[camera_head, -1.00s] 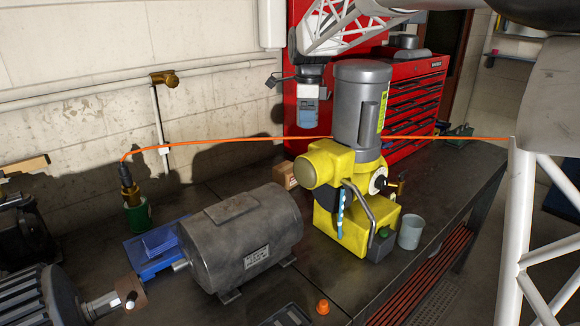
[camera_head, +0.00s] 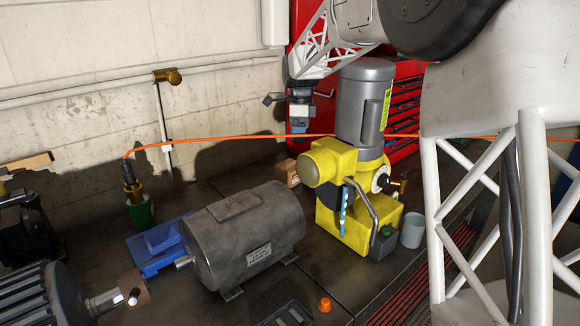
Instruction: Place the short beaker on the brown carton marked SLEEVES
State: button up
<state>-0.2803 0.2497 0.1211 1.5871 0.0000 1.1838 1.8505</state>
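A small brown carton (camera_head: 288,172) stands on the bench behind the grey motor, partly hidden by it and the yellow machine. Its marking is too small to read. My gripper (camera_head: 299,121) points down above and beyond the carton in the picture, in front of the red cabinet. A grey-blue shape shows at its tip; I cannot tell whether this is the fingers or a held thing. A pale grey cup-like vessel (camera_head: 412,230) stands upright on the bench right of the yellow machine, apart from my gripper. I cannot tell whether it is the short beaker.
The yellow machine (camera_head: 342,200) with its tall grey motor stands right of the carton. The large grey motor (camera_head: 243,235) is in front. An orange cable (camera_head: 230,138) crosses behind. A blue stand (camera_head: 158,245) and a green-based part (camera_head: 140,214) are left.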

notch_tip(320, 180, down, 13)
dwell(0.5)
send_over(290, 165)
jog(key=shift+f, duration=0.65)
dwell(0.4)
jog(key=shift+f, duration=0.1)
jog(key=shift+f, duration=1.65)
jog(key=shift+f, duration=0.15)
